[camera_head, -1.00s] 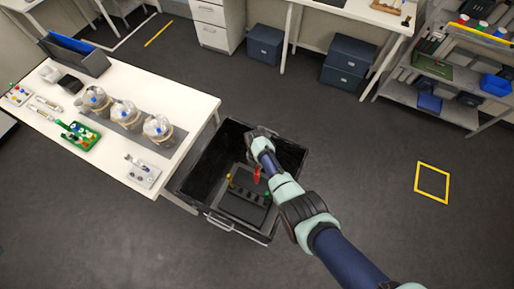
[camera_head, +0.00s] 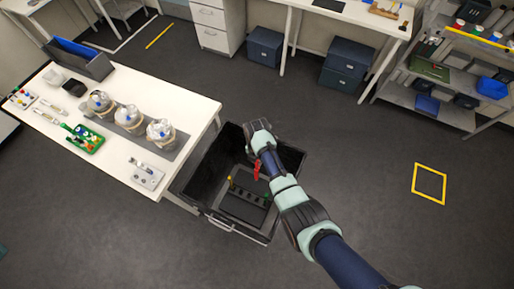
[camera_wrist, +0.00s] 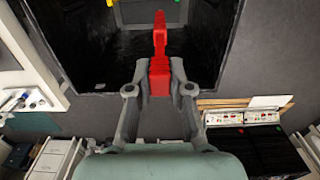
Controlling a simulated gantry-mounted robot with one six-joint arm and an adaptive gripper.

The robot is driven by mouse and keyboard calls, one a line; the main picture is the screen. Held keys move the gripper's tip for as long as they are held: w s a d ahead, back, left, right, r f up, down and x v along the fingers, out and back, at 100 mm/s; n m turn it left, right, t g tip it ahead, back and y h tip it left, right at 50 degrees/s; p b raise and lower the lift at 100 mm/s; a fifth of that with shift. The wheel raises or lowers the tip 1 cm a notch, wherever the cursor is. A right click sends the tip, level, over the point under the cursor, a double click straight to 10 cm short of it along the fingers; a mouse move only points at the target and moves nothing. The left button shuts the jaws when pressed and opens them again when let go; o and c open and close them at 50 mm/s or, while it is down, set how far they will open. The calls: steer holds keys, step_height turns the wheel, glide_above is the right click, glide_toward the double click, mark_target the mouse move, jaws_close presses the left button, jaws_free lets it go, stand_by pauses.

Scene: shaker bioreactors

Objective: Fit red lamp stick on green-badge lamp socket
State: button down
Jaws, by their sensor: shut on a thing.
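My gripper (camera_wrist: 160,88) is shut on the red lamp stick (camera_wrist: 158,60), which stands out past the fingertips in the wrist view. In the head view the red stick (camera_head: 257,170) hangs beside my arm, over the black crate. A dark rack (camera_head: 242,207) with a row of holes lies in the crate. It bears a yellow stick (camera_head: 231,182) and a green one (camera_head: 267,200); yellow (camera_wrist: 110,2) and green (camera_wrist: 177,2) bits show at the wrist view's top edge. I cannot make out a green-badge socket in either view.
The open black crate (camera_head: 190,187) stands on the floor against the white table (camera_head: 190,108). The table bears several glass vessels (camera_head: 128,117), a green board (camera_head: 82,139), a small white panel (camera_head: 146,174) and another panel with coloured pegs (camera_head: 20,98).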

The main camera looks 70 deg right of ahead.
steer(key=shift+r, duration=3.05)
